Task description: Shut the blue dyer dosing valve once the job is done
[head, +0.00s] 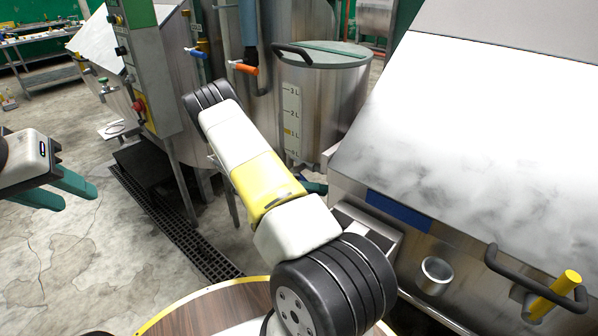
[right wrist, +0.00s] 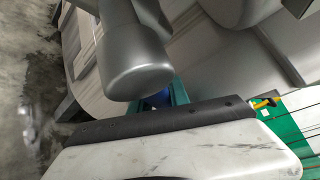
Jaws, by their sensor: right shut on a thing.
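My right gripper (right wrist: 165,94) has its teal fingers shut on a small blue part, which looks like a valve handle (right wrist: 157,98). A grey cylinder in front hides most of it in the right wrist view. In the head view my right arm covers this place, and only a bit of teal finger (head: 316,187) shows below the measuring tank (head: 325,100). A blue-handled valve (head: 195,53) and an orange-handled valve (head: 243,68) stand further back, untouched. My left gripper (head: 68,190) is empty at the left edge, its teal fingers apart.
A steel dyer with a blue strip (head: 398,212) and a black-and-yellow handle (head: 540,285) fills the right. A metal cup (head: 434,276) sits at its front. A round wooden top (head: 190,310) is at the bottom. The floor at left is clear, with a drain grate (head: 180,230).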

